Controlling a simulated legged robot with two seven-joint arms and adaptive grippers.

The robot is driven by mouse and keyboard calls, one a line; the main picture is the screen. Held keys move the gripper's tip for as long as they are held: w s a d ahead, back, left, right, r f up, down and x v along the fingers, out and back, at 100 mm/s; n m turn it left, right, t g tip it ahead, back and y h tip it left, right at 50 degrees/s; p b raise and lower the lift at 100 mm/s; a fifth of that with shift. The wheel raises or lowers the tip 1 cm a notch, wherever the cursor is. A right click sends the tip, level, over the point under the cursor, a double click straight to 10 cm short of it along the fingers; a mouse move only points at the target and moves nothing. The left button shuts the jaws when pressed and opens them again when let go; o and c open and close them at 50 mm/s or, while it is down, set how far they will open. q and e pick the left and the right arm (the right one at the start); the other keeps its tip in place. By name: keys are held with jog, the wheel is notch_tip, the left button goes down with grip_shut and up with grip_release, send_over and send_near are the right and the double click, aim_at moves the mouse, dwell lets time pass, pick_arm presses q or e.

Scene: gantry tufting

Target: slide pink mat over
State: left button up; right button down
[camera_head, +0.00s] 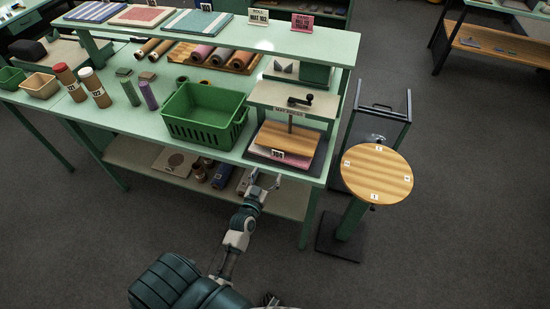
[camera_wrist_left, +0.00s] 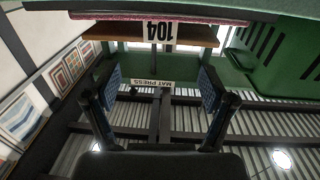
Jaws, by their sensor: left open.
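The pink mat (camera_head: 298,160) lies in the mat press (camera_head: 290,130) at the table's front right, under a wooden press plate (camera_head: 285,139). Only its front edge shows, with a 104 tag (camera_head: 278,155) there. In the left wrist view, which looks upside down, the pink edge (camera_wrist_left: 200,17) and the 104 tag (camera_wrist_left: 156,34) are ahead of my fingers. My left gripper (camera_head: 264,182) is just in front of the table edge below the press. Its two blue-padded fingers (camera_wrist_left: 160,90) are apart with nothing between them. My right gripper is not seen.
A green basket (camera_head: 205,115) stands left of the press. A round wooden-topped stand (camera_head: 376,173) is to the right, beside a dark-framed cart (camera_head: 383,112). A lower shelf (camera_head: 140,155) with rolls runs under the table (camera_head: 130,120). Floor in front right is clear.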

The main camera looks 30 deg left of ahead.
aim_at(278, 154)
pick_arm(q)
jog(key=w, duration=0.3)
jog(key=w+a, duration=0.1)
jog(key=w, duration=0.5)
jog(key=shift+w+a, duration=0.15)
jog(key=shift+a, duration=0.15)
jog(key=c, duration=1.3)
